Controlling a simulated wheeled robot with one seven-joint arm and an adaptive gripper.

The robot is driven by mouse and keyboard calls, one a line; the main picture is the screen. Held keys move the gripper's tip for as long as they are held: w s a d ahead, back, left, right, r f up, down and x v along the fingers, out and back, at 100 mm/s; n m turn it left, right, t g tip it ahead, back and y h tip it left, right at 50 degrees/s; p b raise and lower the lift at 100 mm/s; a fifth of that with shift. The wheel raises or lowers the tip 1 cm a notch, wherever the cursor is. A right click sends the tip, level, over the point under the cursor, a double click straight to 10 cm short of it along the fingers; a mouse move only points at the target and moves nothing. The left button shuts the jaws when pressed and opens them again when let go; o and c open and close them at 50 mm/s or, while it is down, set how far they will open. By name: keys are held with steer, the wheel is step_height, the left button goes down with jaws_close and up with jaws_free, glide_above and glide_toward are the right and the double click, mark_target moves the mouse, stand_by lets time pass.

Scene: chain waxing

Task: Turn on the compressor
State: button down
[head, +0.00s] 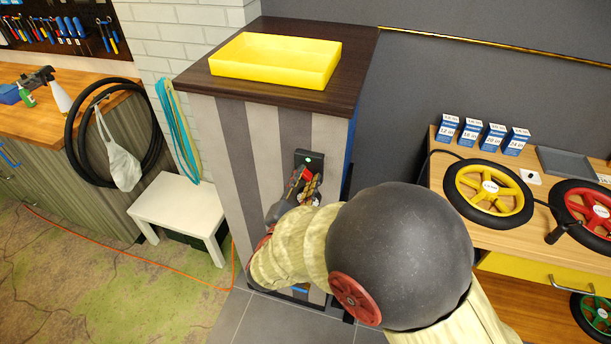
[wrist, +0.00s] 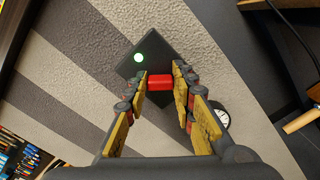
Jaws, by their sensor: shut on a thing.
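In the wrist view the plate (wrist: 165,50) is tilted. A red switch handle (wrist: 159,82) sticks out from it. My gripper (wrist: 161,84) is shut on the red handle, one finger on each side. In the head view my gripper (head: 303,183) is at the cabinet front just below the plate, and the handle is mostly hidden by the fingers.
A yellow tray (head: 275,60) stands on the cabinet's dark top. A white stool (head: 178,212) and an orange cable (head: 130,256) are at left. A wooden bench (head: 540,205) with wheels and small boxes is at right. A round gauge (wrist: 222,118) is beside the fingers.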

steer(key=shift+n+p, duration=0.75)
steer(key=shift+n, duration=0.55)
steer(key=c, duration=1.5)
jaws_free()
steer(key=shift+s+a, duration=0.1)
steer(key=v, duration=1.1)
steer(key=shift+s+a, duration=0.1)
steer(key=shift+s, duration=0.3)
